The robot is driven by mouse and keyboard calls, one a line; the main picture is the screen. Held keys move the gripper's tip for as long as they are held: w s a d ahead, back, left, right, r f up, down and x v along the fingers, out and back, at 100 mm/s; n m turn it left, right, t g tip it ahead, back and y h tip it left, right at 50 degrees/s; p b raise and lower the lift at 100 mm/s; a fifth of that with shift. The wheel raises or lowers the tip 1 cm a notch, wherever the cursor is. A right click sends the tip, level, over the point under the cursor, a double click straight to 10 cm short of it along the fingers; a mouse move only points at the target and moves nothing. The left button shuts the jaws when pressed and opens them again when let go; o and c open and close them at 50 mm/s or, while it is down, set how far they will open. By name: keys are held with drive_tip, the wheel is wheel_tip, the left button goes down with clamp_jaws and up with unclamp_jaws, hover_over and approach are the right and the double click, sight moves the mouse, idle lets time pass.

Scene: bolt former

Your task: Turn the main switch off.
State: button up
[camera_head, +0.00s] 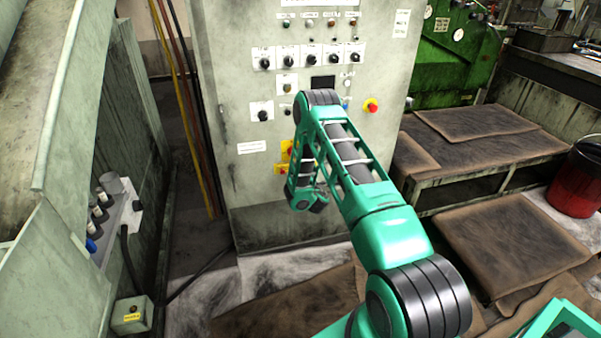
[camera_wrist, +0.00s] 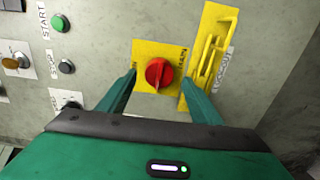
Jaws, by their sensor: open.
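The main switch (camera_wrist: 158,74) is a red rotary knob on a yellow plate on the panel, seen in the wrist view. Its ridge stands roughly upright in that picture. My gripper (camera_wrist: 160,84) is open, with one green finger on each side of the knob and a gap to it on both sides. I cannot tell how deep the fingers reach. In the head view my arm hides the knob; only parts of the yellow plates (camera_head: 284,157) show beside my wrist, low on the grey cabinet (camera_head: 235,185).
A yellow lockout bracket (camera_wrist: 209,55) sits right of the knob, close to my right finger. A green button (camera_wrist: 60,23) and other controls lie to the left. A red emergency button (camera_head: 371,105) is higher on the cabinet. A brown-topped bench (camera_head: 475,120) stands to the right.

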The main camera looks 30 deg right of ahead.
drive_tip(key=v, duration=0.7)
idle(0.3)
drive_tip(key=shift+s+a, duration=0.15)
idle(0.4)
drive_tip(key=s+d+r+m+g+h, duration=0.25)
drive_tip(key=d+r+m+g, duration=0.3)
drive_tip(key=d+r, duration=0.45)
drive_tip(key=s+d+r+m+g+h, duration=0.25)
drive_tip(key=s+r+m+g, duration=0.35)
drive_tip(key=s+r, duration=0.4)
drive_tip(key=s+a+r+m+g+y, duration=0.2)
drive_tip(key=s+a, duration=0.5)
drive_tip(key=s, duration=0.5)
drive_tip(key=s+a+r+m+g+y, duration=0.2)
drive_tip(key=s+a, duration=0.5)
drive_tip(key=s, duration=0.5)
drive_tip(key=s+a+r+m+g+y, duration=0.2)
drive_tip(key=s+a+m+y, duration=0.4)
drive_tip(key=s, duration=0.6)
drive_tip(key=shift+s+a+r, duration=0.4)
drive_tip(key=shift+a+r, duration=0.35)
drive_tip(key=shift+r, duration=0.05)
